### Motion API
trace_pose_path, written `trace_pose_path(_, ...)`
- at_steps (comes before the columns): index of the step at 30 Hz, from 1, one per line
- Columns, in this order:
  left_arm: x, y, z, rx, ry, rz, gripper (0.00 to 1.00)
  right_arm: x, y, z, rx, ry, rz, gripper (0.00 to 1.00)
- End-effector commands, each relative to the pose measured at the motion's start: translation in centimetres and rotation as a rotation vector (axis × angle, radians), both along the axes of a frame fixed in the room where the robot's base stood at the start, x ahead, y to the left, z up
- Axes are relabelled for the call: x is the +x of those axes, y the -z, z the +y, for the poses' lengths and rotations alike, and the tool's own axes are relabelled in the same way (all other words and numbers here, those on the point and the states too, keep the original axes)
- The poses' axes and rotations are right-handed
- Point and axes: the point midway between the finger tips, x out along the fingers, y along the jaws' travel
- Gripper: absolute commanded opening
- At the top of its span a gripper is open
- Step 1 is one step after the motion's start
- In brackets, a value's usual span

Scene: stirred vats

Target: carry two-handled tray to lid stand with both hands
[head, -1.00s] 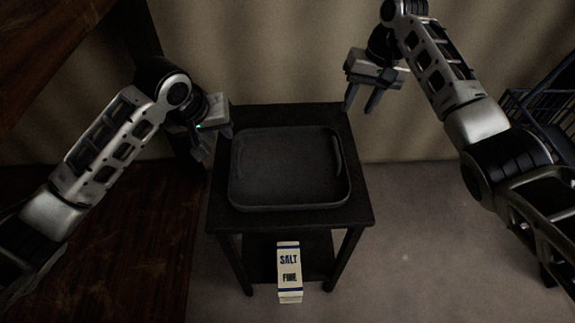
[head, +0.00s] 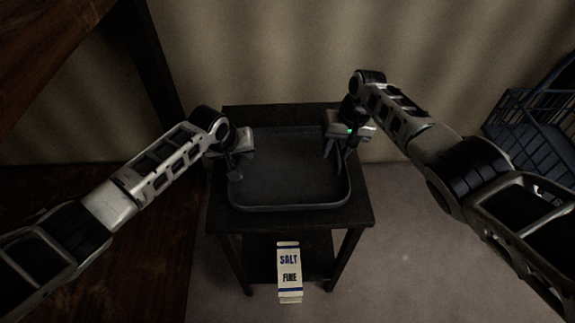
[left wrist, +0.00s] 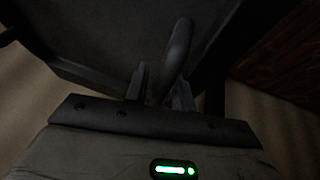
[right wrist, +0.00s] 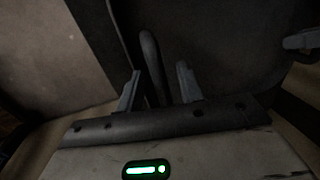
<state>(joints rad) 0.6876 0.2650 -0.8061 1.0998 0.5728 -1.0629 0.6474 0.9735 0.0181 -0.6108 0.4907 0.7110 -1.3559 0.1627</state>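The two-handled tray (head: 290,207) is dark grey, rectangular and shallow, and lies flat and empty on a small dark table (head: 345,216). My left gripper (head: 236,166) is at the tray's left side. In the left wrist view a tray handle (left wrist: 177,48) reaches down between its two open fingers (left wrist: 160,90). My right gripper (head: 340,154) is at the tray's right side. In the right wrist view the other handle (right wrist: 151,60) stands between its open fingers (right wrist: 157,86), with gaps on both sides. I cannot identify a lid stand.
A salt carton (head: 289,272) stands low at the table's front. A dark blue wire basket (head: 540,135) is at the right. A brown wooden surface (head: 120,265) lies at the left. The floor to the right of the table is clear.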

Motion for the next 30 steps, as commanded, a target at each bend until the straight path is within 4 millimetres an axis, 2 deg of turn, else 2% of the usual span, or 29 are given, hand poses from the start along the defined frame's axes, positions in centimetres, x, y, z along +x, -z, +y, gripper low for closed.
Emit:
trace_pose_path(13, 0.32, 0.62, -0.09, 0.000, 0.000, -0.002, 0.25, -0.01, 0.70, 0.11, -0.001, -0.001, -0.001, 0.37)
trace_pose_path(14, 0.31, 0.62, -0.09, 0.000, 0.000, -0.001, 0.22, -0.02, 0.70, 0.11, -0.001, -0.001, -0.001, 0.34)
trace_pose_path(16, 0.31, 0.61, -0.09, 0.000, 0.000, -0.001, 0.03, -0.02, 0.69, 0.11, -0.001, -0.001, -0.001, 0.15)
trace_pose_path(18, 0.31, 0.61, -0.09, 0.000, 0.000, -0.001, 0.00, -0.02, 0.69, 0.11, -0.001, -0.001, -0.001, 0.00)
trace_pose_path(30, 0.34, 0.16, -0.10, -0.001, 0.000, -0.003, 0.00, 0.03, 0.23, 0.12, -0.001, -0.001, -0.002, 0.00)
